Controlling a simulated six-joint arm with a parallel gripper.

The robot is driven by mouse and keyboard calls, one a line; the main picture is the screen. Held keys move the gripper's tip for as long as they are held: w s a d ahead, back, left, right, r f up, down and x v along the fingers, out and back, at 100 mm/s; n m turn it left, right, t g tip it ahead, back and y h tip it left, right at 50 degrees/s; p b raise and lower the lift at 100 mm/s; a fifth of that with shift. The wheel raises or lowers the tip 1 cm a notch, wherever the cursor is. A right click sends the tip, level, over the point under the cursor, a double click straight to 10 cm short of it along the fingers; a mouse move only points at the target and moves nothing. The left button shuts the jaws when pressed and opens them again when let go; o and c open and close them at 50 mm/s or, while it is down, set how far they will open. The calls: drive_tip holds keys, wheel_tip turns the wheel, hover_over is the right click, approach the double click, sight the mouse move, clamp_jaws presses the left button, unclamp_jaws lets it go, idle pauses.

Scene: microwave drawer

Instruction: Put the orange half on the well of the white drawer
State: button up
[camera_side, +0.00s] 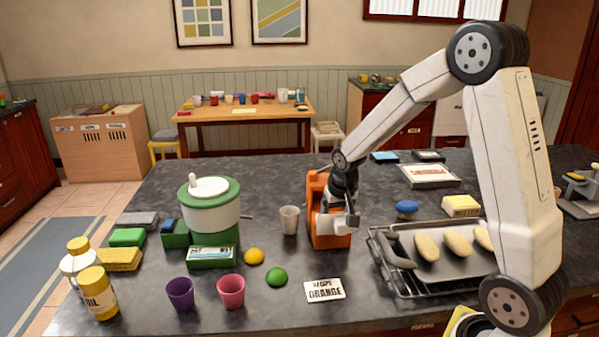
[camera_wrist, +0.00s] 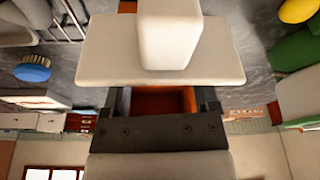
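I see no fruit that I can clearly name as the orange half. A yellow rounded piece (camera_side: 254,257) and a green rounded piece (camera_side: 277,277) lie on the counter, left of my gripper. I cannot make out a white drawer with a well on the counter. My gripper (camera_side: 344,219) points down over an upright orange appliance (camera_side: 327,238) and hides part of it. In the wrist view, orange surface shows beyond the gripper's dark frame, and a pale plate and block fill the middle. Whether the jaws are apart or hold anything is unclear.
A green and white juicer-like appliance (camera_side: 210,212) stands left. A grey cup (camera_side: 289,219) is close to the orange appliance. A tray (camera_side: 456,267) with rolls is right.

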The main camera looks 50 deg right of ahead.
drive_tip(key=shift+r, duration=0.15)
drive_tip(key=shift+r, duration=0.6)
drive_tip(key=v, duration=1.1)
drive_tip(key=shift+s+r, duration=0.15)
drive_tip(key=shift+r, duration=0.2)
drive_tip(key=shift+a, duration=0.1)
drive_tip(key=s+a+f+n, duration=0.2)
drive_tip(key=s+a+f, duration=0.1)
drive_tip(key=a+f, duration=0.1)
drive_tip(key=s+a+f+n+y, duration=0.1)
drive_tip(key=s+a+f+n, duration=0.1)
drive_tip(key=a+f, duration=0.3)
drive_tip(key=s+a+f+n, duration=0.3)
drive_tip(key=s+a+f, duration=0.1)
drive_tip(key=a+f, duration=0.1)
drive_tip(key=shift+s+y, duration=0.15)
drive_tip(key=shift+y, duration=0.25)
